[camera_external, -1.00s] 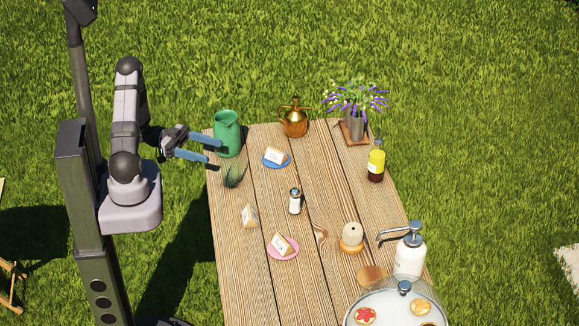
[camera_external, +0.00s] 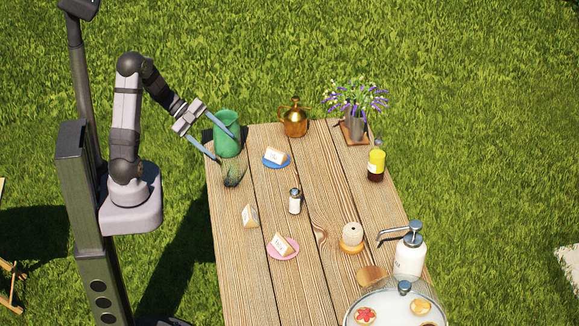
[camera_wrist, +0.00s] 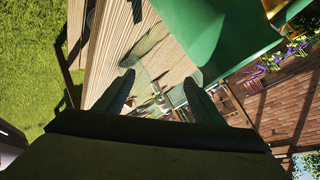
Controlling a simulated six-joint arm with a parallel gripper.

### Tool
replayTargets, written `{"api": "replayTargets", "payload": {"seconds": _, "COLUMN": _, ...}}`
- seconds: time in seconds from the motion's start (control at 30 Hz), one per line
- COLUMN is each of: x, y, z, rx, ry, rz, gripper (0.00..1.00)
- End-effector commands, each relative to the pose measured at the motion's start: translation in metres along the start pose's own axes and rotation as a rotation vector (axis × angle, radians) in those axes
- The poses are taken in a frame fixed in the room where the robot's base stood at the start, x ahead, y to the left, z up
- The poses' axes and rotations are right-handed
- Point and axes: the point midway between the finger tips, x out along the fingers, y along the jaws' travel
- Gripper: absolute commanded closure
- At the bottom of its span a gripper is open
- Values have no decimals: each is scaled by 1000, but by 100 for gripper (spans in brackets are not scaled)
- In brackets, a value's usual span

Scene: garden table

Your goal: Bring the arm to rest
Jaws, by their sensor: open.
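My gripper (camera_external: 225,146) is open and empty in the external view. Its two blue fingers point down and to the right at the table's far left corner. I cannot tell whether either finger touches anything. In the wrist view my two dark fingers (camera_wrist: 160,95) stand apart with nothing between them, and the green pitcher (camera_wrist: 220,35) is close at the upper right.
Grass lies around.

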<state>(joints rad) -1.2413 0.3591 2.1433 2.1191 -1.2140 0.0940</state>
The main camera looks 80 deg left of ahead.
Motion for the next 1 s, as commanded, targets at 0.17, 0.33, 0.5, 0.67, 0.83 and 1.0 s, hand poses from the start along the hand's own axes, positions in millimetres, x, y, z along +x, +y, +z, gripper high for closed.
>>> {"api": "replayTargets", "payload": {"seconds": 0.17, "x": 11, "y": -52, "z": -3, "rx": -52, "ry": -120, "rz": -120, "gripper": 37}}
{"api": "replayTargets", "payload": {"seconds": 0.33, "x": 14, "y": -98, "z": -3, "rx": -143, "ry": -270, "rz": -240, "gripper": 37}}
{"api": "replayTargets", "payload": {"seconds": 0.5, "x": 8, "y": -128, "z": -7, "rx": -324, "ry": -457, "rz": -346, "gripper": 37}}
{"api": "replayTargets", "payload": {"seconds": 0.67, "x": -3, "y": -119, "z": -18, "rx": -553, "ry": -629, "rz": -381, "gripper": 37}}
{"api": "replayTargets", "payload": {"seconds": 0.83, "x": -12, "y": -78, "z": -43, "rx": -808, "ry": -779, "rz": -341, "gripper": 37}}
{"api": "replayTargets", "payload": {"seconds": 1.0, "x": -19, "y": -27, "z": -80, "rx": -1030, "ry": -890, "rz": -247, "gripper": 37}}
